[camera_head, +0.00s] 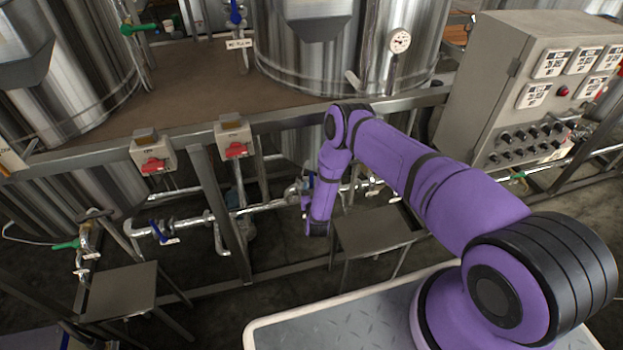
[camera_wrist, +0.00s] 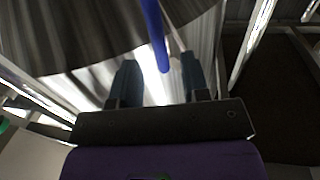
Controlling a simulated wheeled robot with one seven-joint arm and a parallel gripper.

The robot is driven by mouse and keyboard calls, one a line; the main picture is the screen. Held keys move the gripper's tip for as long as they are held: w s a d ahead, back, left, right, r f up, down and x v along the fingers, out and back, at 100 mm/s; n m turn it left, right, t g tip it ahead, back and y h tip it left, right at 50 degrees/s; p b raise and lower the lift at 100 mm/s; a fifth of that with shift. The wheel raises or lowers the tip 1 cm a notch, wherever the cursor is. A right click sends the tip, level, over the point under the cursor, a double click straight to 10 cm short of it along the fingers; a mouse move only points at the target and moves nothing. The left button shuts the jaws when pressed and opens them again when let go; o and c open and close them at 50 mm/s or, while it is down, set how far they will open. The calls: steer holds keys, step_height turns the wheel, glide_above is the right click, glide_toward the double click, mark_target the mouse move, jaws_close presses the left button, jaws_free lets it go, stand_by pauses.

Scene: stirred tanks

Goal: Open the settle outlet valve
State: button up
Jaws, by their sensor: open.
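In the wrist view a long blue valve lever (camera_wrist: 153,32) comes down from the top, its end between my gripper's fingers. My gripper (camera_wrist: 160,68) is open, with a finger on each side of the lever and gaps showing. In the head view my gripper (camera_head: 306,203) is low at the pipe run under the platform, and my arm hides part of the pipes there. Another blue-handled valve (camera_head: 158,233) sits on the pipe to the left. No label readable as the settle outlet shows, so I cannot tell its name from the pictures.
Steel tanks (camera_head: 330,50) stand on the platform. Two red switches on boxes (camera_head: 153,165) hang from the platform rail. A control cabinet (camera_head: 530,90) stands at right. Small metal stands (camera_head: 375,232) are below the pipes. Green-handled valves (camera_head: 66,245) are at left.

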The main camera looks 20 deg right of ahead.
mark_target(312, 180)
steer(key=shift+w+d, duration=0.25)
steer(key=shift+w, duration=0.95)
steer(key=shift+w+d, duration=0.2)
steer(key=shift+w, duration=1)
jaws_close()
